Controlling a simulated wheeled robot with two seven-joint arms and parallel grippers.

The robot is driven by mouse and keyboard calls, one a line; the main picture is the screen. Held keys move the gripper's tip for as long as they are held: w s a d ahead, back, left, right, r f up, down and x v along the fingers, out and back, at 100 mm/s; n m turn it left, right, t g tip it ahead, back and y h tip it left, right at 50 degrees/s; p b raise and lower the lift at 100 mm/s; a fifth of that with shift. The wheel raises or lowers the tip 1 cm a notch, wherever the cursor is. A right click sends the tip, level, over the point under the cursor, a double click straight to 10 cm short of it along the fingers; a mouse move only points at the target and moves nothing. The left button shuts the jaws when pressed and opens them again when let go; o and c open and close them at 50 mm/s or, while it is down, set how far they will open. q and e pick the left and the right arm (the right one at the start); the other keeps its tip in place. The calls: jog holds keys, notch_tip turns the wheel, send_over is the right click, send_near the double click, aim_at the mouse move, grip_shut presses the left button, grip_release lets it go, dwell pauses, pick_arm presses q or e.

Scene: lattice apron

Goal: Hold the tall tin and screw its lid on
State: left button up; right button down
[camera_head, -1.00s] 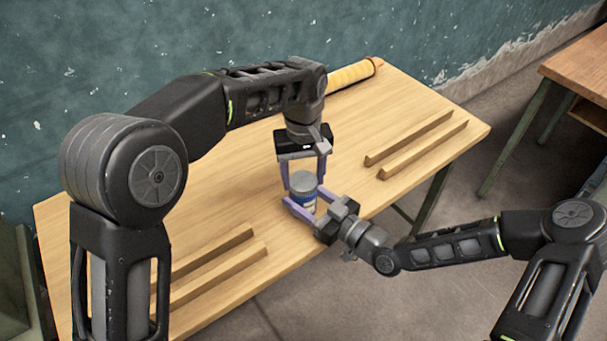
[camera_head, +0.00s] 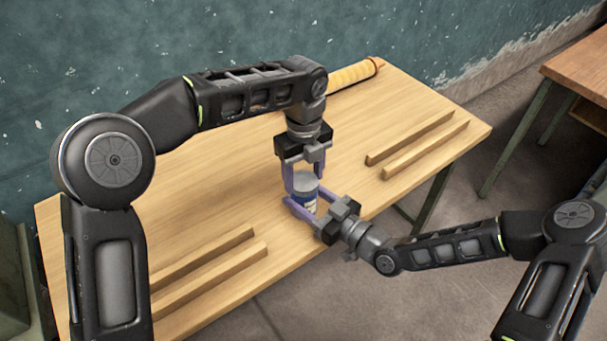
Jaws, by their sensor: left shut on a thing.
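The tall tin (camera_head: 309,200), blue with a pale label, stands upright near the table's front edge. Its grey lid (camera_head: 306,182) sits at its top; I cannot tell how tightly it is seated. My left gripper (camera_head: 306,178) points down from above and is shut on the lid, one finger on each side. The fingers hide parts of the tin and lid.
The wooden table (camera_head: 225,200) carries two wooden strips at right (camera_head: 410,138) and two at front left (camera_head: 205,255). A yellow-wrapped roll (camera_head: 353,75) lies at the back edge, near the green wall. Another desk (camera_head: 580,70) stands at far right.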

pick_arm(q)
jog(key=m, duration=1.2)
jog(key=shift+d, duration=0.1)
jog(key=o, duration=1.4)
